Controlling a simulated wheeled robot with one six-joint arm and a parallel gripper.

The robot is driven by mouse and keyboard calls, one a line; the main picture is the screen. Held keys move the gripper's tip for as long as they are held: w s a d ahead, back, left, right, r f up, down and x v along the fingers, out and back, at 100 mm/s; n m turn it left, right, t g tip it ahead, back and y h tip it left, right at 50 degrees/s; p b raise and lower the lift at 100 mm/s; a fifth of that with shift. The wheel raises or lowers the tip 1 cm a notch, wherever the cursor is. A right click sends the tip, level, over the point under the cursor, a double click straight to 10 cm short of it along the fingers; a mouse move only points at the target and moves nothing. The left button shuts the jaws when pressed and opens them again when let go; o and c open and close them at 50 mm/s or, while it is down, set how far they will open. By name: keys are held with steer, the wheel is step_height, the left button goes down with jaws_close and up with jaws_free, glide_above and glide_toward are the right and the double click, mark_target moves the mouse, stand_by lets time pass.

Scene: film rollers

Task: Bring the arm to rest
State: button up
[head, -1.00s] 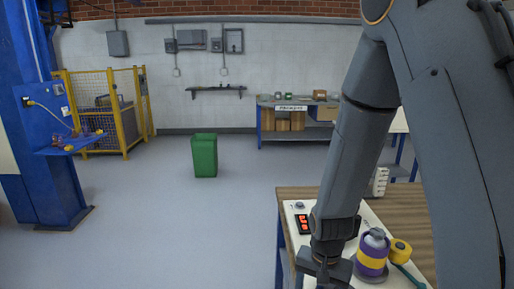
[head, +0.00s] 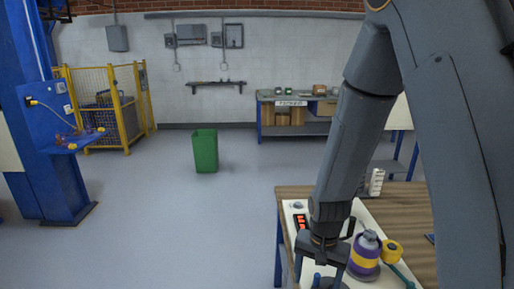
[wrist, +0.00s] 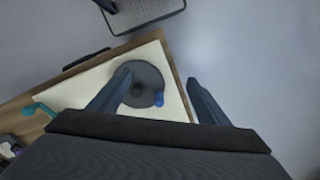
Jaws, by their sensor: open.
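My arm reaches down from the top right of the head view, and my gripper (head: 322,262) is over the left part of the white panel (head: 292,222) on the workbench. In the wrist view my gripper (wrist: 158,78) has its two fingers wide apart with nothing held between them. A purple and yellow roller (head: 365,250) stands upright just right of my gripper in the head view.
The panel lies on a wooden workbench (head: 410,213). A green bin (head: 205,152) stands on open floor to the left. A blue column (head: 60,170) is at far left.

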steer(key=s+d+r+n+t+b, duration=0.1)
steer(key=s+d+r+n+b, duration=0.2)
steer(key=b, duration=0.5)
steer(key=shift+s+d+r+n+b, duration=0.3)
steer(key=shift+s+r+n, duration=0.4)
steer(key=shift+n, duration=0.6)
